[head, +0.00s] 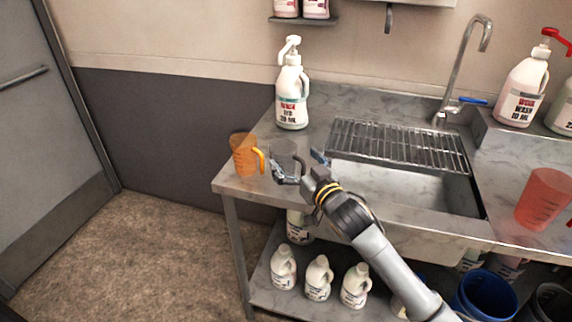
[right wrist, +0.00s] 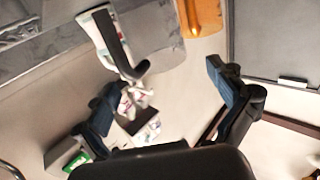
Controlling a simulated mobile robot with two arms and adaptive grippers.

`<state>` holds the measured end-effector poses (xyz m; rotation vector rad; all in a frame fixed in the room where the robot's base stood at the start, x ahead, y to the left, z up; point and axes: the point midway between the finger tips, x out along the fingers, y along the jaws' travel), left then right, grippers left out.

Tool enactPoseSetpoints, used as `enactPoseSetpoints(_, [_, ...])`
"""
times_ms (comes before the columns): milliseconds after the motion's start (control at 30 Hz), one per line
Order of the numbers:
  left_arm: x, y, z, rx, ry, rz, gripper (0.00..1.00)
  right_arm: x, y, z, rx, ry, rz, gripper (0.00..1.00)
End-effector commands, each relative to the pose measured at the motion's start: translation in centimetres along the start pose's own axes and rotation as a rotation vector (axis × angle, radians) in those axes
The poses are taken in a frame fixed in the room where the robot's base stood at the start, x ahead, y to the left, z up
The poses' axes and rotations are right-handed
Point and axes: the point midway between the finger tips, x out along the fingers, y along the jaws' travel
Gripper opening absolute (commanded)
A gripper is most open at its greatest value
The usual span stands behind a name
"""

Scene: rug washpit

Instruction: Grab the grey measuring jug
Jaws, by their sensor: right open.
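The grey measuring jug (head: 284,156), see-through with a dark handle, stands near the left end of the metal counter, just right of the orange jug (head: 246,158). My right gripper (head: 299,165) is open and empty, close in front of the grey jug and covering part of its lower side. In the right wrist view, my two fingers (right wrist: 168,90) are spread wide. The jug's dark handle (right wrist: 122,50) shows beyond them, near the top. I cannot tell whether a finger touches the jug. My left gripper is not in view.
A white pump bottle (head: 291,95) stands behind the grey jug. The sink (head: 400,183) with a drying rack (head: 396,145) lies to the right, and a red jug (head: 543,198) beyond it. Several white bottles stand on the shelf below. The floor at left is clear.

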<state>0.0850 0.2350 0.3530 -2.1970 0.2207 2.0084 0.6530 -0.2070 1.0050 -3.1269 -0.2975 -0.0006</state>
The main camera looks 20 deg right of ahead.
Motion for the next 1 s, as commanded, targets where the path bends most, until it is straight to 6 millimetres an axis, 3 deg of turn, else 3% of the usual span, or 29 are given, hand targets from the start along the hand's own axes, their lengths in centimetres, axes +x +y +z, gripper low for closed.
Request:
enactPoseSetpoints(400, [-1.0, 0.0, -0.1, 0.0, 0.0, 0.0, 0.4, 4.8, -0.1, 0.2, 0.0, -0.001, 0.0, 0.95])
enactPoseSetpoints(700, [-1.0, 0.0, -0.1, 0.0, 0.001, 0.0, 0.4, 5.2, -0.1, 0.3, -0.001, -0.001, -0.001, 0.95])
enactPoseSetpoints(1000, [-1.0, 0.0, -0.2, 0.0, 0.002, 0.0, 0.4, 5.2, -0.1, 0.3, -0.001, -0.002, -0.001, 0.36])
